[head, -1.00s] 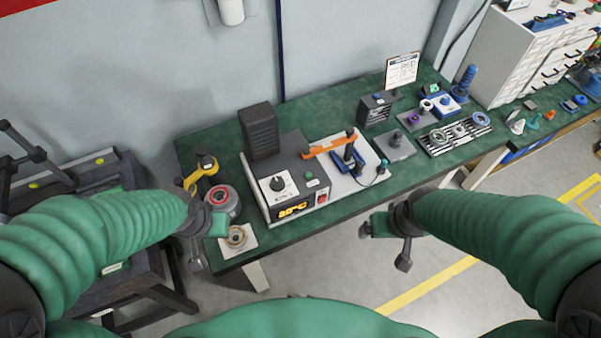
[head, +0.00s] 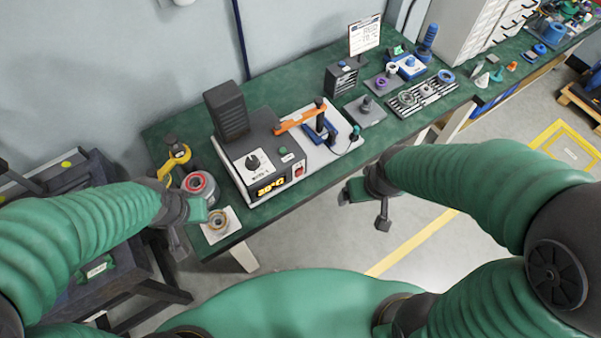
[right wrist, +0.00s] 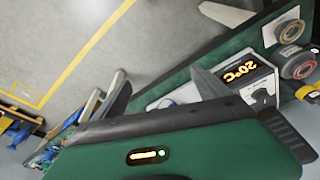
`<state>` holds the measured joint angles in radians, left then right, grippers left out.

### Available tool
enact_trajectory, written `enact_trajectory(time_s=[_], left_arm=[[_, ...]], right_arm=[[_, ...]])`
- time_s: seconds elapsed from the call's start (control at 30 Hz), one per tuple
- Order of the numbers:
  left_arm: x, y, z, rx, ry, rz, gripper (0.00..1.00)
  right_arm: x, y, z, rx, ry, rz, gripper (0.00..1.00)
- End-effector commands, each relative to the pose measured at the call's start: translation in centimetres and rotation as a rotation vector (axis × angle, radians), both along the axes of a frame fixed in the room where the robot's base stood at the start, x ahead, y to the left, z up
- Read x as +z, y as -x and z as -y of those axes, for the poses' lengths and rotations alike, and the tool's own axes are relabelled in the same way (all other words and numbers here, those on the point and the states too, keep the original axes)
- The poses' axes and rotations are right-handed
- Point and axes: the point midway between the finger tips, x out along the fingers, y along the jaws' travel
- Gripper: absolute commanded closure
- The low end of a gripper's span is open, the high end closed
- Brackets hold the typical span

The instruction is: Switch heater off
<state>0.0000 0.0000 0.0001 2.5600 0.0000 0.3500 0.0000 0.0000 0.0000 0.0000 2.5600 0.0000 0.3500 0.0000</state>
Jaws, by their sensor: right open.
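The heater (head: 262,143) is a grey and white box on the green bench. Its front has a lit orange display (head: 271,187), with a red switch (head: 299,171) to the right of it. A black dial (head: 253,162) sits on its top. In the right wrist view the display (right wrist: 240,72) reads 20°C, upside down. My right gripper (head: 364,207) is open and empty, in front of the bench edge and right of the heater, apart from it. Its fingers also show in the right wrist view (right wrist: 162,95). My left gripper (head: 190,222) is near the bench's front left corner; its jaw gap is unclear.
A black block (head: 227,108) and an orange-handled lever (head: 302,116) stand on the heater unit. Left of it are a red-ringed pot (head: 199,187) and a ring on a white card (head: 218,224). A dark stand (head: 92,270) is at left.

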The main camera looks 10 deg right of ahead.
Motion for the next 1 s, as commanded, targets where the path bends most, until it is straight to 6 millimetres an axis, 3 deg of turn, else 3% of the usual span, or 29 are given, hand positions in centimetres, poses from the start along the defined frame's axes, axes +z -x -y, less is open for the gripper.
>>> enact_trajectory(time_s=[0.07,0.6,1.0], left_arm=[[0.0,0.0,0.0,0.0,0.0,0.0,0.74],[0.0,0.0,0.0,0.0,0.0,0.0,0.74],[0.0,0.0,0.0,0.0,0.0,0.0,0.74]], right_arm=[[0.0,0.0,0.0,0.0,0.0,0.0,0.27],[0.0,0.0,0.0,0.0,0.0,0.0,0.98],[0.0,0.0,0.0,0.0,0.0,0.0,1.0]])
